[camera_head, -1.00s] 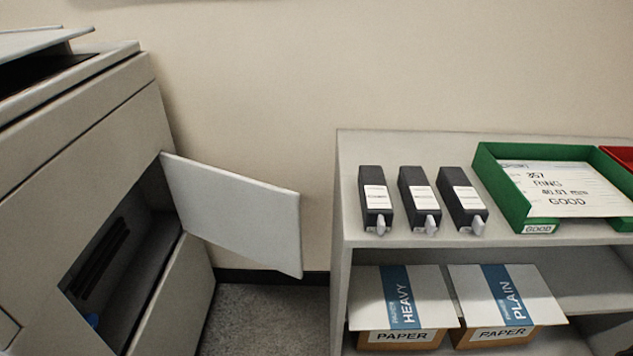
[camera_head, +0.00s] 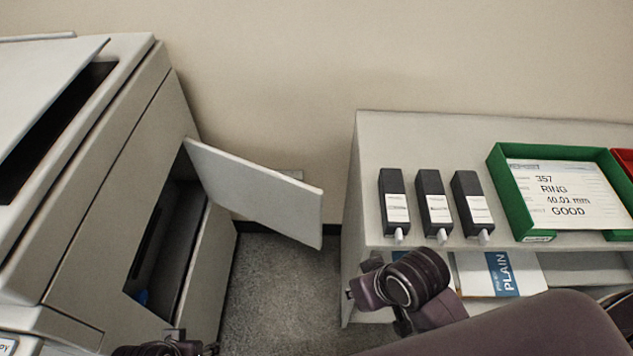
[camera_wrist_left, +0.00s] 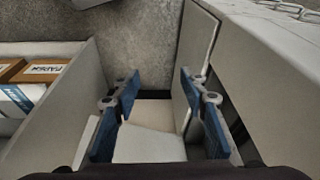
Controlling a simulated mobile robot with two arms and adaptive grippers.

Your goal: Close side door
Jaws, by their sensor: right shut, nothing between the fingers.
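The side door (camera_head: 258,192) is a pale flat panel, hinged at the side of the grey machine (camera_head: 115,170) and standing wide open to the right. The dark opening (camera_head: 165,240) shows behind it. My right gripper (camera_head: 362,284) is shut and empty, right of and below the door's free edge and apart from it, in front of the shelf. My left gripper shows only as dark parts at the bottom edge of the head view. In the left wrist view its two blue-padded fingers (camera_wrist_left: 160,92) are spread apart, with nothing clearly gripped.
A shelf unit (camera_head: 362,150) stands at the right with several dark cartridges (camera_head: 433,205), a green tray (camera_head: 510,195) and paper boxes (camera_head: 500,275) below. Carpet (camera_head: 280,290) lies clear between machine and shelf. A wall is behind.

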